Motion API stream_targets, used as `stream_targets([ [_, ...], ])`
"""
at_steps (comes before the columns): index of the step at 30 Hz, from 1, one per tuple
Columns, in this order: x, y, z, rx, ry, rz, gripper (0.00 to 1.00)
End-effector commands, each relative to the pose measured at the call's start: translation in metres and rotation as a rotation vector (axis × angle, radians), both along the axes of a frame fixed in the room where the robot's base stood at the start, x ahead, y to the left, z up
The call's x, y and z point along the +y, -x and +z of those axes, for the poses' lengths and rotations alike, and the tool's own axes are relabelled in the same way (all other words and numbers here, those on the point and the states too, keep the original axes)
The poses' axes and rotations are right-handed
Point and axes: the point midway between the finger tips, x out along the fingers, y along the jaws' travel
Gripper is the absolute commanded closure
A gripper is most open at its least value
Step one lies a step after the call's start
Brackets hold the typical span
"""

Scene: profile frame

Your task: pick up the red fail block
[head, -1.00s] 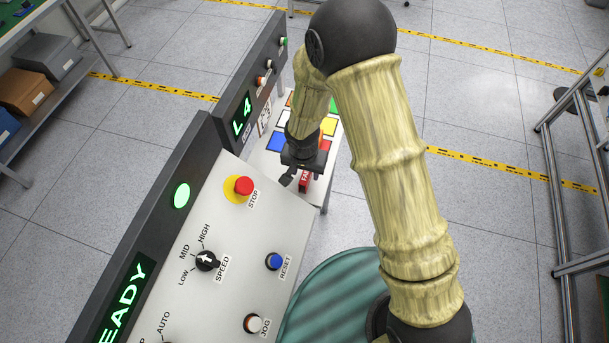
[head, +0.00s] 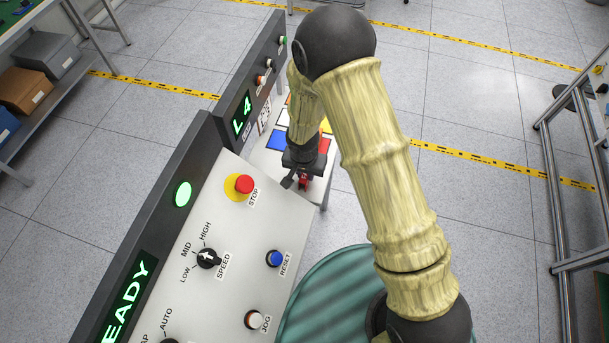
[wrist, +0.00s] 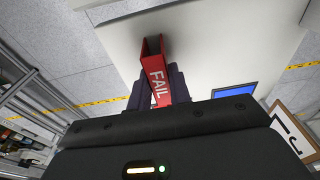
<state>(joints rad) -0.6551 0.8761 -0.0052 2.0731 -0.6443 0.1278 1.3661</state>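The red fail block (wrist: 157,78) shows in the wrist view with white FAIL lettering, between the two dark fingers of my gripper (wrist: 159,95). The fingers flank it closely, and I see no clear gap on either side. Whether they press on it is not clear. In the head view the block (head: 305,184) is small and partly covered by my gripper (head: 303,176), low over the white table (head: 322,182). Its lower end is hidden in the wrist view by the gripper's body.
The console (head: 235,215) with a red stop button (head: 244,184) and several knobs stands close on the left. Colored squares, including a blue one (head: 279,141), lie on the table beyond my gripper. Open floor lies to the right.

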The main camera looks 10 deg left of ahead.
Motion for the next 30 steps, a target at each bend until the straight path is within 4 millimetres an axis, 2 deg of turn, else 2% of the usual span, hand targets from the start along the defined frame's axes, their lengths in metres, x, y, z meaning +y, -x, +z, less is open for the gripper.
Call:
stream_targets([
  [1,0.001,0.0,0.0,0.0,-0.001,0.001,0.96],
  [2,0.001,0.0,0.0,0.0,-0.001,0.002,1.0],
  [11,0.001,0.0,0.001,0.0,-0.001,0.002,1.0],
  [16,0.001,-0.001,0.011,-0.002,-0.003,0.0,1.0],
  [20,0.0,-0.001,0.027,-0.003,-0.004,-0.002,1.0],
  [30,0.0,-0.001,0.085,-0.003,-0.003,-0.003,1.0],
])
